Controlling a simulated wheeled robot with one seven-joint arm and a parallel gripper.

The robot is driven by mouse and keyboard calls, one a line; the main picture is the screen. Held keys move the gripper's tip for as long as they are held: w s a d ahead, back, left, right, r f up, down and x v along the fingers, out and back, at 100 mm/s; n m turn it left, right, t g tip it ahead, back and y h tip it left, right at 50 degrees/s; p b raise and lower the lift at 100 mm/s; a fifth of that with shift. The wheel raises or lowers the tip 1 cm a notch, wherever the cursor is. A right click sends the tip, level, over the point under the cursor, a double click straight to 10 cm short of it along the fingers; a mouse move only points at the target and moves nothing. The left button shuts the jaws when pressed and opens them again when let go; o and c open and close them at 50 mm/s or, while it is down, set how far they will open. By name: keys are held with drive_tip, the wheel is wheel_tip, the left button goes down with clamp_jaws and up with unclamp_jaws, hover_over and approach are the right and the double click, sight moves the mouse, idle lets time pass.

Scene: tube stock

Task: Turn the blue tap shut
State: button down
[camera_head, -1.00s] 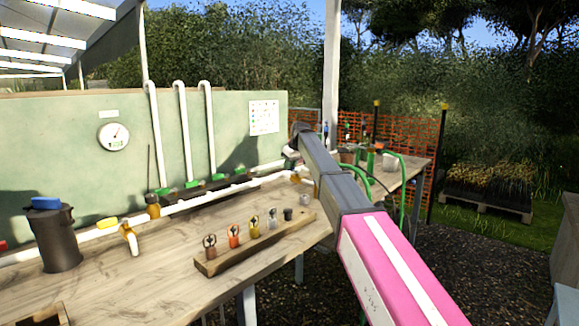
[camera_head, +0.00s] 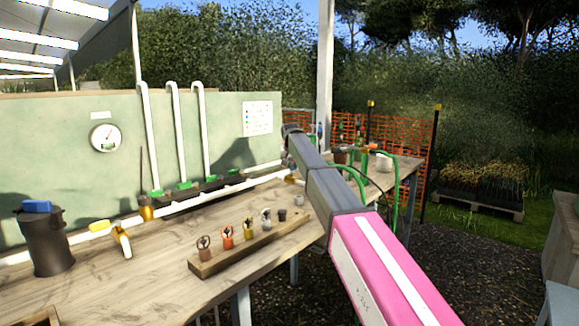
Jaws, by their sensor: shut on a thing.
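My arm reaches from the lower right to the far end of the bench. My gripper (camera_head: 288,162) is at the arm's end, small, dark and partly hidden by my arm. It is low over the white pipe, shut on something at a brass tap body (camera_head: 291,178). No blue lever can be made out there; gripper and arm cover that spot, so how far the tap is turned cannot be seen. A tap with a yellow lever (camera_head: 100,227) is on the same pipe at the left, well away from my gripper.
A wooden block (camera_head: 240,253) with several small coloured fittings lies on the bench (camera_head: 150,280). A dark canister (camera_head: 45,245) with a blue thing (camera_head: 37,207) on top stands at the left. A second table (camera_head: 405,165) with green hoses is behind my arm. Gravel is free at the right.

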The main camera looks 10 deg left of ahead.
drive_tip(key=shift+s+d+m+g+h, duration=0.15)
drive_tip(key=shift+d+m+h, duration=0.3)
drive_tip(key=shift+m, duration=0.7)
drive_tip(key=shift+s+d+m+g+h, duration=0.2)
drive_tip(key=shift+d+m+h, duration=0.2)
drive_tip(key=shift+m, duration=0.8)
drive_tip(key=shift+s+d+m+g+h, duration=0.15)
drive_tip(key=shift+d+m+h, duration=0.3)
drive_tip(key=shift+m, duration=0.7)
drive_tip(key=c, duration=1)
unclamp_jaws()
drive_tip(key=shift+c, duration=0.2)
drive_tip(key=v, duration=1)
drive_tip(key=shift+r, duration=0.3)
drive_tip(key=shift+s+a, duration=0.1)
